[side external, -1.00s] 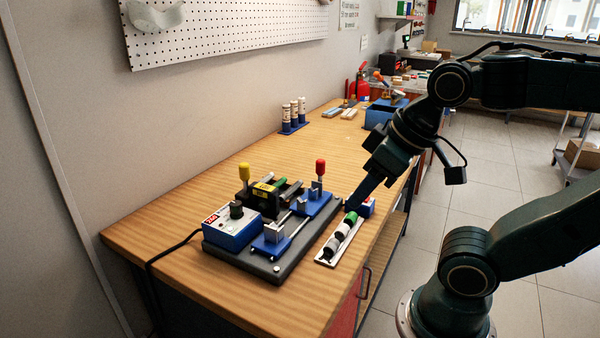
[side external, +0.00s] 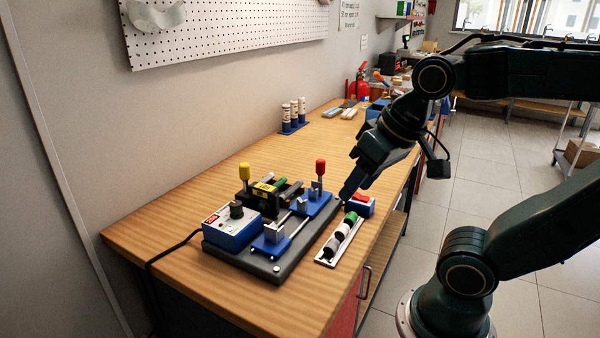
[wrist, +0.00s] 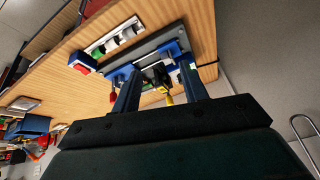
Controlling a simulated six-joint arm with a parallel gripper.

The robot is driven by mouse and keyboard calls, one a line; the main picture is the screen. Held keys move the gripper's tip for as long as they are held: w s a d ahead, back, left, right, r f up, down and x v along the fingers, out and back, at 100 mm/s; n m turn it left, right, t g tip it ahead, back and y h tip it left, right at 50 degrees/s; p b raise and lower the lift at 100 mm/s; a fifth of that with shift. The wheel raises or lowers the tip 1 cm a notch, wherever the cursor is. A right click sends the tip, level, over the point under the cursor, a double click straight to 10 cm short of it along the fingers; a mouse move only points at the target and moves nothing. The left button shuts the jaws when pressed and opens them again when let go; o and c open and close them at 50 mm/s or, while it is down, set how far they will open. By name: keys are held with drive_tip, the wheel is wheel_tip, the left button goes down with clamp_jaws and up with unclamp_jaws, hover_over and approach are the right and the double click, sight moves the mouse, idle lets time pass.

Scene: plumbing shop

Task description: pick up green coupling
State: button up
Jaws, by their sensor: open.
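The green coupling (side external: 350,218) sits at the far end of a row of couplings in a white tray (side external: 326,262) at the bench's front edge. In the wrist view the green coupling (wrist: 101,49) is small, left of my fingers. My gripper (side external: 346,194) is above the bench, behind and a little above the green coupling, near the far corner of the dark fixture plate. In the wrist view my gripper (wrist: 160,70) has its two fingers apart, with nothing held between them.
The fixture plate (side external: 283,262) with blue clamps and red and yellow knobs stands left of the tray. A blue control box (side external: 232,232) is at its left. A red-and-blue item (side external: 362,204) lies just beyond the tray. The bench behind the fixture is mostly clear.

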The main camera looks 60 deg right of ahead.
drive_tip(key=w+d+m+g, duration=0.1)
drive_tip(key=w+d+m, duration=0.3)
drive_tip(key=m, duration=0.5)
drive_tip(key=m+g, duration=0.4)
drive_tip(key=m, duration=2)
hover_over(351, 215)
wheel_tip(351, 215, down, 8)
drive_tip(key=r, duration=0.1)
drive_tip(key=shift+s+d+f, duration=0.1)
drive_tip(key=shift+f, duration=4.5)
drive_tip(key=shift+f, duration=2.55)
drive_tip(key=c, duration=0.7)
